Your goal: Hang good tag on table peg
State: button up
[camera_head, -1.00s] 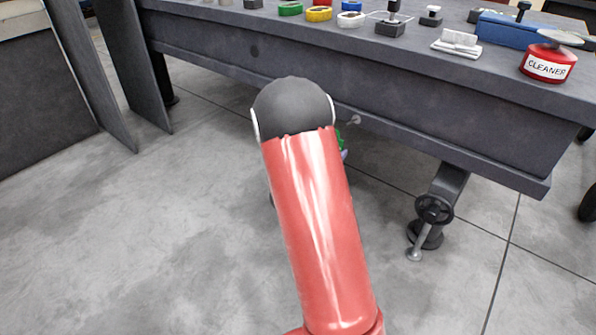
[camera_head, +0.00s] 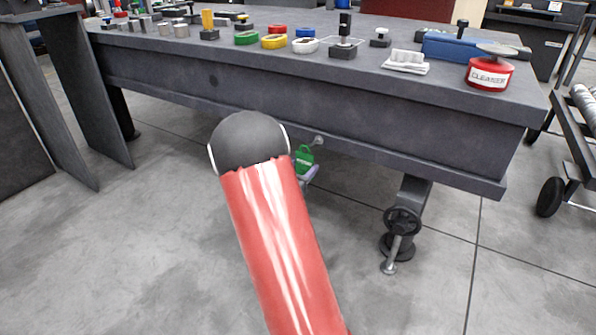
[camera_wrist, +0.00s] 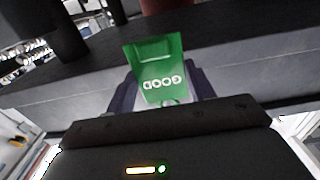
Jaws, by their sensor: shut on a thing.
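The green tag (camera_head: 304,158) shows below the front edge of the table (camera_head: 300,110), just right of my red arm. In the wrist view the tag (camera_wrist: 160,62) reads "GOOD" upside down and stands between the two dark fingers. My gripper (camera_wrist: 163,97) is shut on its near end; in the head view my gripper (camera_head: 310,176) is mostly hidden behind my arm. The table peg (camera_head: 319,140), a small grey round-ended knob, sticks out from the table front close to the tag's upper right. I cannot tell whether they touch.
Several coloured rings, a white cloth (camera_head: 405,62) and a red cleaner tin (camera_head: 489,74) stand on the tabletop. A table leg with a black handwheel (camera_head: 402,221) is right of my gripper. Grey panels stand at the left. The floor in front is clear.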

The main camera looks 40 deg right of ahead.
jog(key=shift+x, duration=1.85)
jog(key=shift+w+d+f+b, duration=0.3)
jog(key=shift+d+f+b, duration=0.2)
jog(key=shift+d, duration=0.15)
jog(key=o, duration=1)
